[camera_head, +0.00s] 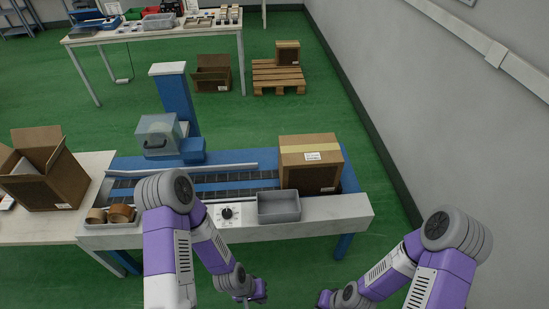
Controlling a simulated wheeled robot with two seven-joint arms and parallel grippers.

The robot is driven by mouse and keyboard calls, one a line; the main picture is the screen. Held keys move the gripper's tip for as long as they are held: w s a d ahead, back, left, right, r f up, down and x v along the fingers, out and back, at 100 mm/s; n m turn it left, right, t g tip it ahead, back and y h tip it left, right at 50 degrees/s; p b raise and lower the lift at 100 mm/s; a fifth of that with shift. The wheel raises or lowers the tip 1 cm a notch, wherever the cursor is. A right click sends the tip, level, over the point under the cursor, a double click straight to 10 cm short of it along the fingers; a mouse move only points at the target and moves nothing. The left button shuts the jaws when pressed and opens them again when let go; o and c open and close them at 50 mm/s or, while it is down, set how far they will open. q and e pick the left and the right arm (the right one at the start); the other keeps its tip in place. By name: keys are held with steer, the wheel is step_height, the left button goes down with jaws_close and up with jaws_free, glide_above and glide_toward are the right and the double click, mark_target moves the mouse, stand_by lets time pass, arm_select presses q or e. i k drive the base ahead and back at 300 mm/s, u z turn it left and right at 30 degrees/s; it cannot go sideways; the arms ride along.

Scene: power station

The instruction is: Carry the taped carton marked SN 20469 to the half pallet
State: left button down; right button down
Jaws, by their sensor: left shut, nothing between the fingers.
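A taped brown carton (310,170) stands upright at the right end of the blue conveyor bench; its white label is too small to read. The half pallet (265,82), of light wood, lies on the green floor at the back, by the wall. My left gripper (257,292) is shut and empty at the bottom of the head view, in front of the bench and apart from the carton. My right gripper (324,299) is at the bottom edge, also in front of the bench; its fingers are too small and cut off to judge.
A smaller carton (288,53) sits on the pallet, towards its right rear. An open box (212,73) stands left of the pallet. A grey bin (279,206) sits in front of the carton. Another open carton (48,175) is on the left table. Green floor lies clear between bench and pallet.

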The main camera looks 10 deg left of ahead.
mark_target(287, 78)
steer(key=u, duration=0.55)
steer(key=i, duration=0.6)
steer(key=u, duration=0.1)
